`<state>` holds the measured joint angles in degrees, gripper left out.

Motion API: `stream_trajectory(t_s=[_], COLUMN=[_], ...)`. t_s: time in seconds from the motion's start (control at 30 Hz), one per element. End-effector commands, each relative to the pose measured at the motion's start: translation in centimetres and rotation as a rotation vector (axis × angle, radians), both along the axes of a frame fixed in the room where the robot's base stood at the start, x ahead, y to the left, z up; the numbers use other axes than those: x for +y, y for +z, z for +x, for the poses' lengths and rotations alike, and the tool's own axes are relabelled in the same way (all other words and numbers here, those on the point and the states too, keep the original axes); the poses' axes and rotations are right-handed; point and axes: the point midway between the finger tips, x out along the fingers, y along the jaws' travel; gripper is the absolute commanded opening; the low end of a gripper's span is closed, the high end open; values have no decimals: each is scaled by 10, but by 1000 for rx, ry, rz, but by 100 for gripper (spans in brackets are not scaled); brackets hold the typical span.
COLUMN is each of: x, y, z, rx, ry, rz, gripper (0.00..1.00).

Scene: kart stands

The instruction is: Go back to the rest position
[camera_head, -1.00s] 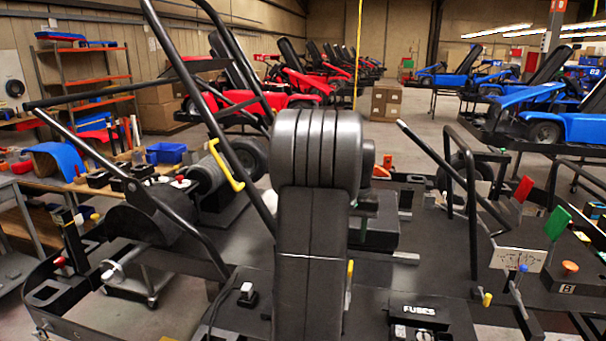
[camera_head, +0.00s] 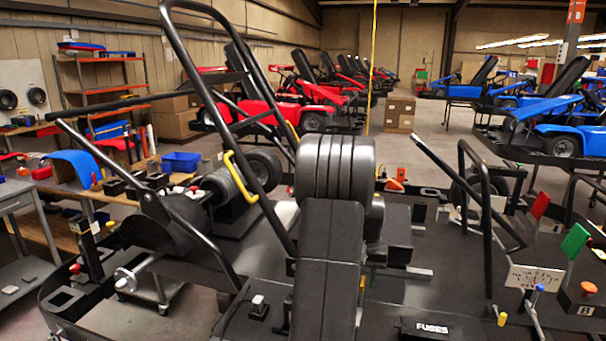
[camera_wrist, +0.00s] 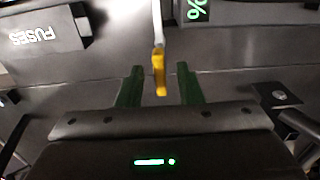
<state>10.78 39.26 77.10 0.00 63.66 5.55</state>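My gripper (camera_wrist: 158,77) shows in the wrist view, its two green fingers spread apart. A yellow-tipped lever (camera_wrist: 159,72) with a pale shaft lies in the gap between them in the picture, with space on both sides. I cannot tell how far beyond the fingertips it is. In the head view my arm's dark links fill the middle and hide the gripper. A yellow tip (camera_head: 362,284) shows just right of the arm there.
A FUSES box (camera_head: 431,327) stands on the dark kart stand, and it also shows in the wrist view (camera_wrist: 45,32). Black frame bars (camera_head: 215,110) rise at left. Levers with red and green flags (camera_head: 575,240) stand at right. Karts and shelves are farther back.

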Motion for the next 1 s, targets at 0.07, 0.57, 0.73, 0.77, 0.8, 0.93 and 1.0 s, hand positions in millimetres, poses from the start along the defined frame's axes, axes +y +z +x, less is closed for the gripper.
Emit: stream_trajectory(t_s=[0.07, 0.57, 0.73, 0.77, 0.8, 0.93, 1.0], x=[0, 0, 0, 0, 0, 0, 0], y=[1, 71, 105, 111, 120, 134, 117], z=[0, 1, 1, 1, 1, 0, -1], rx=[0, -6, -6, -5, -6, 1, 5], ry=[-1, -11, -11, -11, -11, -11, -11], rz=[0, -1, -1, -1, -1, 0, 1], gripper=[33, 33, 33, 33, 33, 33, 33])
